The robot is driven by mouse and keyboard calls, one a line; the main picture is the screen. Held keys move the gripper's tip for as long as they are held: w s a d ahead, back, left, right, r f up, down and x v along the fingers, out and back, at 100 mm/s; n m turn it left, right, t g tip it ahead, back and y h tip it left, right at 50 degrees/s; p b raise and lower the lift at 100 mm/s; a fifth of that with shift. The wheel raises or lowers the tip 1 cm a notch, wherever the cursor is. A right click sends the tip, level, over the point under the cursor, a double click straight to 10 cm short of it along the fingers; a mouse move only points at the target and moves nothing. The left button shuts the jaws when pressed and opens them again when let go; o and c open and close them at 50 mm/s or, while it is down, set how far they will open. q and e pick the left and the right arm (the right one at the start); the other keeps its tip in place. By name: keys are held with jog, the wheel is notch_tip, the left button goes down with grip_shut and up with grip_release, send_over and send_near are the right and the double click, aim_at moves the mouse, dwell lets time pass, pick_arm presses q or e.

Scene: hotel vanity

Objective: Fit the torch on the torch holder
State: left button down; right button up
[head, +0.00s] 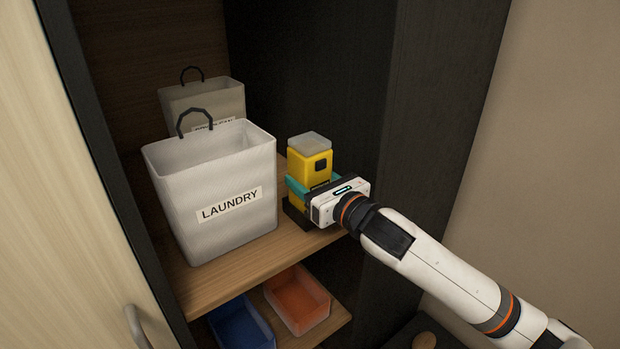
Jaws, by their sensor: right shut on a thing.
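The torch (312,163) is yellow with a pale, see-through top and a small dark button. It stands upright over the right part of the wooden shelf. My right gripper (308,190) is shut around the torch's lower body, with a teal part showing beside it. A black piece (296,216) shows low by the torch's foot. It may be the torch holder, but the gripper hides much of it. I cannot tell whether the torch rests in it or is held just above. My left gripper is not in view.
A white laundry bin (190,215) stands just left of the torch, with a similar bin (222,92) behind. A dark cabinet wall is close on the right. Blue (240,328) and orange (300,302) trays sit on the lower shelf. A cabinet door is at left.

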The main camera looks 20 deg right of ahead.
jog(key=shift+f+b, duration=0.3)
jog(key=shift+f, duration=0.4)
dwell(0.4)
jog(key=o, duration=1.3)
jog(key=shift+s, duration=0.1)
jog(key=b+v, duration=0.4)
jog(key=v, duration=0.8)
